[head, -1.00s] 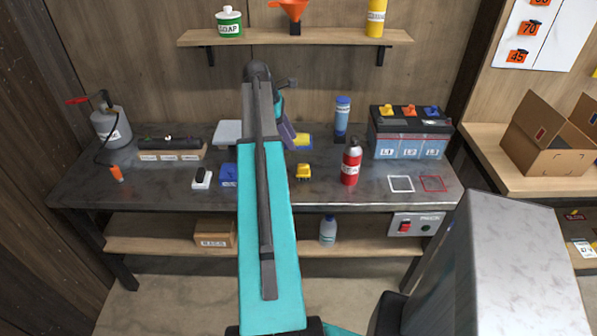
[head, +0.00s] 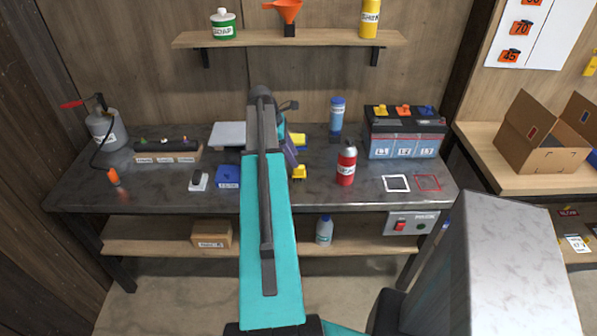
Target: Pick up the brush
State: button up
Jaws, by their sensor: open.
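I cannot make out a brush for certain. My arm, a long teal link, rises through the middle of the head view and covers part of the workbench (head: 330,188). Past the arm's far end, a purple-grey piece of my gripper (head: 290,152) shows just right of the link, over the bench. Its fingertips are mostly hidden, and I see nothing held in it. A yellow item (head: 298,140) shows right behind it, and a small yellow item (head: 299,172) lies just in front of it on the bench.
A red bottle (head: 346,164), a blue bottle (head: 337,116) and a battery (head: 403,133) stand to the right. To the left are a blue box (head: 228,177), a white block with a black top (head: 198,182), a rack (head: 167,154) and a grey canister (head: 103,128). A shelf (head: 330,41) hangs above.

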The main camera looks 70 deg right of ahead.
aim_at(299, 173)
jog(key=shift+s+f, duration=0.2)
jog(key=shift+f, duration=0.35)
jog(key=shift+f, duration=0.1)
jog(key=shift+p+x, duration=1.1)
jog(key=shift+x, duration=1.4)
grip_shut()
